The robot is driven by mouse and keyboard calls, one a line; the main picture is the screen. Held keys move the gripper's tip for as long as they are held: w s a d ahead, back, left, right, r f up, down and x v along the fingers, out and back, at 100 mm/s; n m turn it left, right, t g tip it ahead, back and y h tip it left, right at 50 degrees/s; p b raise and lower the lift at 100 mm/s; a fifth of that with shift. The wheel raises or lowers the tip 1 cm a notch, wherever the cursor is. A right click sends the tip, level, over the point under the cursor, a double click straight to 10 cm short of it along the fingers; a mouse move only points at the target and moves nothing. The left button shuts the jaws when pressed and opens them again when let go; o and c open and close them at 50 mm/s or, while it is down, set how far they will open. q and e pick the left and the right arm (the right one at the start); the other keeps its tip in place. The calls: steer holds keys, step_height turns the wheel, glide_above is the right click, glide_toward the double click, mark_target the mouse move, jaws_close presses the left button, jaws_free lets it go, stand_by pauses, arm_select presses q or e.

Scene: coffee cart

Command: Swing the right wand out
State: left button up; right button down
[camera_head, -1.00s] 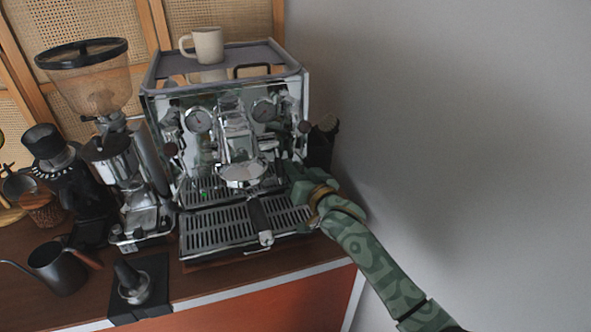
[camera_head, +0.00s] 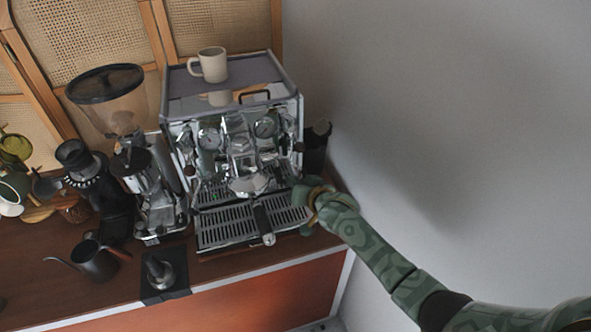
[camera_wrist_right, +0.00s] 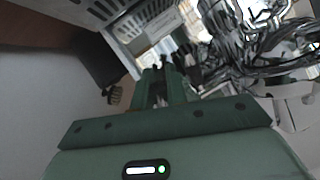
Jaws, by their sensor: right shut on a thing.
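The chrome espresso machine (camera_head: 183,109) stands on the wooden counter. My right gripper (camera_head: 299,188) is at the machine's front right corner, just above the right end of the drip tray (camera_head: 225,228). It is shut on the right wand, which is mostly hidden by the gripper in the head view. In the right wrist view the two fingers of the gripper (camera_wrist_right: 164,78) are close together, and the thin wand between them cannot be made out clearly. My left gripper is not in view.
A portafilter handle (camera_head: 263,222) sticks out over the drip tray. A white mug (camera_head: 213,65) stands on the machine. A grinder (camera_head: 155,185), a kettle (camera_head: 95,261) and a tamper on a mat (camera_head: 168,288) are to the left. A bare wall is at the right.

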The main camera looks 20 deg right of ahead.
steer(key=c, duration=1.7)
jaws_free()
steer(key=shift+s, duration=0.1)
steer(key=shift+s+r, duration=0.1)
steer(key=shift+s, duration=0.15)
steer(key=p+v, duration=0.2)
steer(key=v, duration=1.3)
steer(key=shift+s+d+r, duration=0.15)
steer(key=shift+s+r, duration=0.1)
